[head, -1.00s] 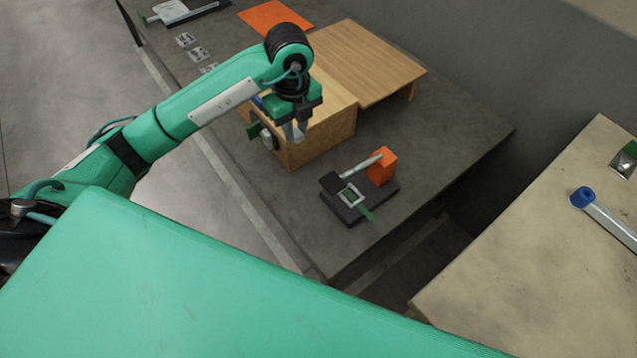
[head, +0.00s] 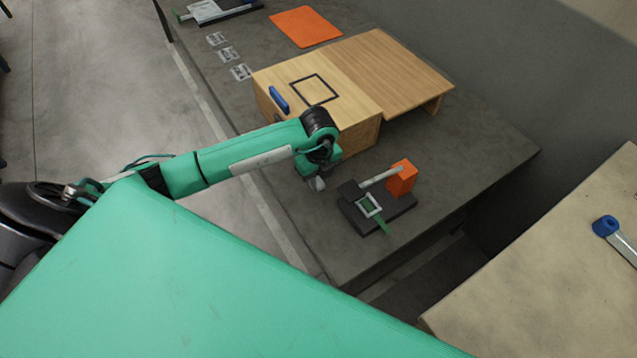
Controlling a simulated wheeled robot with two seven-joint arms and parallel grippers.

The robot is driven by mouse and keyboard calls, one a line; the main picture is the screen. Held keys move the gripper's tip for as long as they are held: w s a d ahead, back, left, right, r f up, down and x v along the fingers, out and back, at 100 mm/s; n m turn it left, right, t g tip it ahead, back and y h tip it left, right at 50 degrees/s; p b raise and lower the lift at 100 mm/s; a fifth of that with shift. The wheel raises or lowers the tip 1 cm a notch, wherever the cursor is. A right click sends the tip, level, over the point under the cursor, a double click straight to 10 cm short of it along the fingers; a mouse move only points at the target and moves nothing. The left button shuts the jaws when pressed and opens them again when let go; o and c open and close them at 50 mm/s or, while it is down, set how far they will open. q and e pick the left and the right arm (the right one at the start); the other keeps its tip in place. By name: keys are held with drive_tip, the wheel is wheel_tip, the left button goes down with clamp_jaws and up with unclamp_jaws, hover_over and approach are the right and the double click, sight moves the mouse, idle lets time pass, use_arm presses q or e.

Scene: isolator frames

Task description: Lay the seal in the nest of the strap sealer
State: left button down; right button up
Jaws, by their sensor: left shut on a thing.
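The strap sealer (head: 400,215) is a dark base with an orange block (head: 402,178), a pale lever and a pale square frame (head: 370,205) with a green strip through it. It stands on the grey bench in the head view. My left gripper (head: 317,184) is just left of the sealer and apart from it, pointing down. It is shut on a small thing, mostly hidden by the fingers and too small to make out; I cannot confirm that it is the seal. My right gripper is out of view.
A wooden box (head: 355,135) with a blue handle (head: 279,99) and a black square outline stands behind my left gripper. Several small metal pieces (head: 240,72) and an orange mat (head: 305,27) lie farther back. A beige table (head: 540,270) is at right, across a gap.

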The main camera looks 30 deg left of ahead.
sight(318, 182)
use_arm(q)
wheel_tip(318, 182, down, 3)
drive_tip(key=shift+r, duration=0.1)
idle(0.3)
drive_tip(key=c, duration=1.3)
unclamp_jaws()
drive_tip(key=shift+o, duration=0.2)
